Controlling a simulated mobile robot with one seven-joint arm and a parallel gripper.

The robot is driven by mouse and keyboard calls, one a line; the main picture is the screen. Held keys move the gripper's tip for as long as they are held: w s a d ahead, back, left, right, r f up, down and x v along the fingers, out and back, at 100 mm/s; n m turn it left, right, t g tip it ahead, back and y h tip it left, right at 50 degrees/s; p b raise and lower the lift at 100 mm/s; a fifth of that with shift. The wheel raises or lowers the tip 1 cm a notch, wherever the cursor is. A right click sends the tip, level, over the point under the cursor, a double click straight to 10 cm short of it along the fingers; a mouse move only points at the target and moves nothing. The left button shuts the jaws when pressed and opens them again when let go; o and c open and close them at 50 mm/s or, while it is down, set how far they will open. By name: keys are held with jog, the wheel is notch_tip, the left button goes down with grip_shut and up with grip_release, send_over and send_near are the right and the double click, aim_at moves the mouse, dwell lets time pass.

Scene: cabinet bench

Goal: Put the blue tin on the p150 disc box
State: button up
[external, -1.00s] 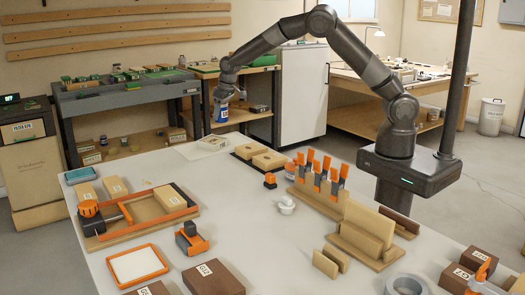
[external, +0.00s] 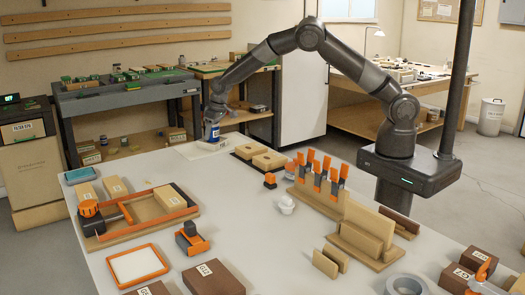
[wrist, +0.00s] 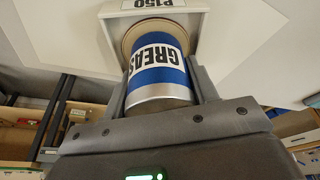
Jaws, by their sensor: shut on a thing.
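The blue tin (wrist: 158,68) has a blue and white band lettered "GREAS" and a silver end. In the wrist view it sits between the two fingers of my gripper (wrist: 160,95), which is shut on it. The white p150 disc box (wrist: 190,22) lies just beyond the tin's far end, its "P150" label partly cut off. In the external view my gripper (external: 212,124) holds the tin (external: 212,132) upright at the table's far edge, over or on the box (external: 208,144). Whether tin and box touch, I cannot tell.
A wooden frame with orange clamps (external: 140,213) stands at the left front. Orange-topped tools (external: 320,170) stand upright to the right. The table (external: 190,170) in front of the box is clear.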

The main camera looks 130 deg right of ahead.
jog(key=o, duration=1.1)
jog(key=shift+f, duration=0.1)
